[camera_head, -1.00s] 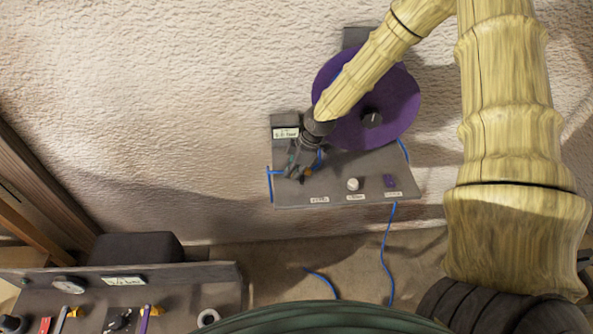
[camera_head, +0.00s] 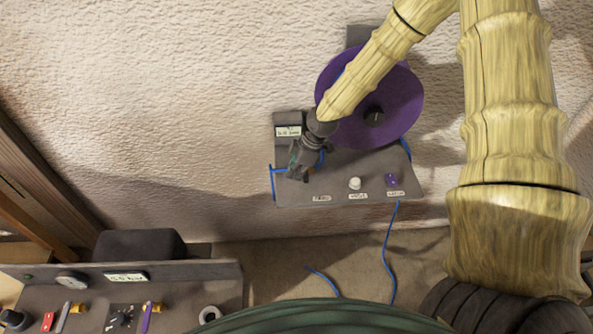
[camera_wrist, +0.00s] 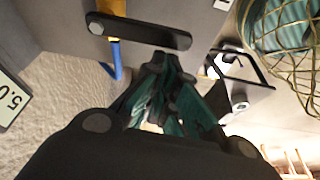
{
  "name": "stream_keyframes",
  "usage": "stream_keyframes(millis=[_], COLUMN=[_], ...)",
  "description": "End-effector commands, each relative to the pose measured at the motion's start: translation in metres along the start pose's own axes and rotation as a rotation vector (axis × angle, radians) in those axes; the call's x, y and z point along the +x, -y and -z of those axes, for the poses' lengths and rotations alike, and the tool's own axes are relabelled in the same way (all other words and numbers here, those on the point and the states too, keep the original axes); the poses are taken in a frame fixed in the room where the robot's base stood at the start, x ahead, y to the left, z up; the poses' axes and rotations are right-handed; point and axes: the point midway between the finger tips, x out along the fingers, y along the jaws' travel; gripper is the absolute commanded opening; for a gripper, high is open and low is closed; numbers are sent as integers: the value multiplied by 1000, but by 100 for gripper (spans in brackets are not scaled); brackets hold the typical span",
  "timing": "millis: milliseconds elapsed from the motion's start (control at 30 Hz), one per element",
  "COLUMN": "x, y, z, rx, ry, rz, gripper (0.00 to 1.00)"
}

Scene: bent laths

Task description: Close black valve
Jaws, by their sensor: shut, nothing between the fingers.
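The black valve shows in the wrist view as a flat black lever (camera_wrist: 138,31) on a yellow-orange fitting with a blue hose. The lever lies across the picture, tilted slightly down to the right. My gripper (camera_wrist: 163,68) is shut and empty, with its fingertips just below the lever's right part in the picture. I cannot tell whether they touch it. In the head view my gripper (camera_head: 298,174) is over the left part of the grey wall panel (camera_head: 340,193) and hides the valve there.
The panel carries a large purple disc (camera_head: 397,95), a white knob (camera_head: 355,184), a purple switch (camera_head: 393,181) and a display (camera_head: 288,132). Blue hoses (camera_head: 388,250) hang below. Another panel (camera_head: 185,300) with several handles stands at lower left. The wall left of the panel is clear.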

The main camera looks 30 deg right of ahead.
Motion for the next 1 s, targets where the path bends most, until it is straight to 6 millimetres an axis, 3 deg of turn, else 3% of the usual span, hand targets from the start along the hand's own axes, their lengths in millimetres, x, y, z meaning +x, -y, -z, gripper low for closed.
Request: stream_keyframes(millis=[467, 1000], x=[-5, -62], y=[7, 3], z=[4, 12], rx=[0, -8], ry=[0, -1], rz=[0, 3], gripper=[0, 0])
